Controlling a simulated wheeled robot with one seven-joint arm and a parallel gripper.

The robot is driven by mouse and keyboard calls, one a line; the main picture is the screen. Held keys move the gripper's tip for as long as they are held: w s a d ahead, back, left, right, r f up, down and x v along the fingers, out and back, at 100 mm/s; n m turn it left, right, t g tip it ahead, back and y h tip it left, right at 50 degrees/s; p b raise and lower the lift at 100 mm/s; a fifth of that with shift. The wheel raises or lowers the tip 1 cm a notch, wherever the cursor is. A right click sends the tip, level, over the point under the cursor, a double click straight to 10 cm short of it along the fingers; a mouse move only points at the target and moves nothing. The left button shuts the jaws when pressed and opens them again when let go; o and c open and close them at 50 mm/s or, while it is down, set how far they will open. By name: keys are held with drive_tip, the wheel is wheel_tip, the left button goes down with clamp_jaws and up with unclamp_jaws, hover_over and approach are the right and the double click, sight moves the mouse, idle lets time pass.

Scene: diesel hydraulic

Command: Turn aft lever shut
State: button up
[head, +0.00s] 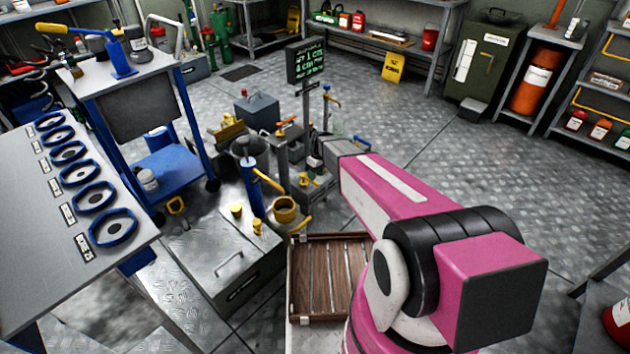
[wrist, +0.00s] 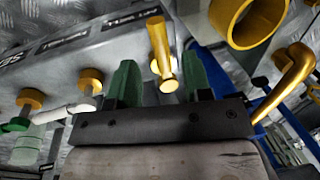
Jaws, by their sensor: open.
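In the wrist view my gripper (wrist: 158,64) is open, with its two green fingers apart. A yellow lever handle (wrist: 159,45) shows between the fingers, with clear gaps on both sides; contact cannot be made out. I cannot tell whether it is the aft lever, as no label for it is readable. In the head view my pink arm reaches to the cluster of valves at the centre, and my gripper is hard to make out there. An orange-handled lever (head: 288,119) and a small yellow lever (head: 309,181) are near the arm's end.
A yellow ring (wrist: 238,38) and a curved yellow handle (wrist: 292,68) are close on the right. Yellow knobs (wrist: 90,76) sit on the left. A grey chest (head: 215,262) and a wooden slatted crate (head: 303,319) stand near my arm.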

drive_tip(key=shift+s+a+f, duration=0.15)
drive_tip(key=shift+f, duration=0.75)
drive_tip(key=shift+s+a+f, duration=0.1)
drive_tip(key=shift+s+f, duration=0.05)
drive_tip(key=shift+f, duration=0.7)
clamp_jaws()
